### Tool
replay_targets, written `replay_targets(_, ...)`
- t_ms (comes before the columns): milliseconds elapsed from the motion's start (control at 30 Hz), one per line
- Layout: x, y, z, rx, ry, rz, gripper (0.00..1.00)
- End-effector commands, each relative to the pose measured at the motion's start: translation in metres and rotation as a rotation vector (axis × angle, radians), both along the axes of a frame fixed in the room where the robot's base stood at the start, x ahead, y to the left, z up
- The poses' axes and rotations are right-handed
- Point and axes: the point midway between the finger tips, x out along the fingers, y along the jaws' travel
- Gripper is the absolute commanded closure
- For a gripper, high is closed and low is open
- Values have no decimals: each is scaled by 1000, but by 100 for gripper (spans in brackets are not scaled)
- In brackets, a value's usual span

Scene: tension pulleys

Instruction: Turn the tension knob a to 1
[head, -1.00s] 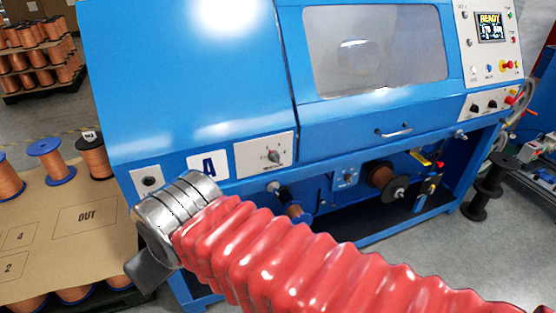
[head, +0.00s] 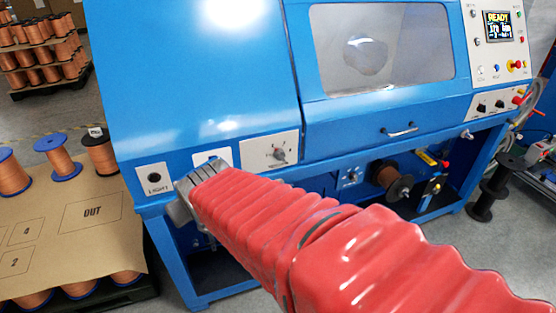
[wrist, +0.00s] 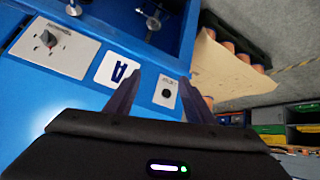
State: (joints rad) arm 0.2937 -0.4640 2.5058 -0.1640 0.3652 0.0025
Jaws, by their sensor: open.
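The tension knob a (head: 280,155) is a small grey knob with a red mark on a light plate (head: 254,149) on the blue machine's front, right of the "A" label (head: 222,155). It also shows in the wrist view (wrist: 47,40) at the upper left, its dial numbers too small to read. My gripper (wrist: 160,77) is open and empty. Its two dark fingers point toward the machine front, around the space between the "A" label and the "LIGHT" plate, left of the knob in the head view. The fingers are hidden behind my arm in the head view.
The "LIGHT" plate (head: 154,180) has a black button. A second dial (head: 350,177) and a copper spool (head: 388,179) sit lower on the machine. A handle (head: 400,131) sticks out under the window. A cardboard-topped pallet (head: 85,240) with spools stands at left.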

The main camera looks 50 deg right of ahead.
Motion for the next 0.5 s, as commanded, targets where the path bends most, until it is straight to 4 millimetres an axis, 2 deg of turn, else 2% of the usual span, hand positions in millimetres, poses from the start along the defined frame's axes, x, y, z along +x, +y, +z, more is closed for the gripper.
replay_targets(33, 7, -19, -7, -16, -14, -24, 51)
replay_targets(200, 27, -74, -20, -79, -92, -66, 51)
replay_targets(500, 38, -160, -49, -159, -229, -108, 51)
